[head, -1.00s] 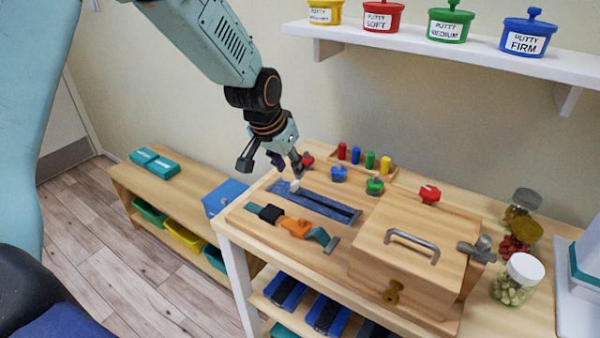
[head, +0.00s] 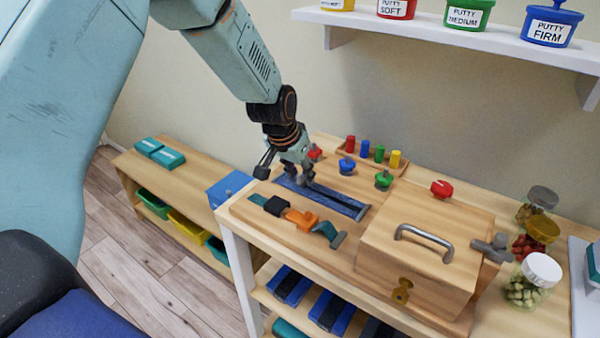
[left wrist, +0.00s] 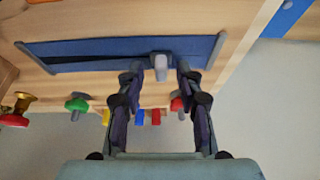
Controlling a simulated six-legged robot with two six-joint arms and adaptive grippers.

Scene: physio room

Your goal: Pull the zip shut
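The zip is set in a blue denim strip (head: 335,198) on a wooden board. In the left wrist view the strip (left wrist: 100,47) has a dark gap along it, widest toward the left. The pale grey zip pull (left wrist: 160,68) stands near the strip's right end there, which is the far left end in the head view. My left gripper (head: 284,176) is low over that end. In the left wrist view its open fingers (left wrist: 160,76) are on either side of the pull, apart from it. The pull is mostly hidden by the gripper in the head view. My right gripper is out of view.
A strap with an orange buckle (head: 300,217) lies in front of the strip. Coloured knobs (head: 383,180) and a peg rack stand behind. A wooden box with a metal handle (head: 423,238) is to the right, with jars (head: 533,280) beyond. Above is a shelf (head: 420,33) of putty pots.

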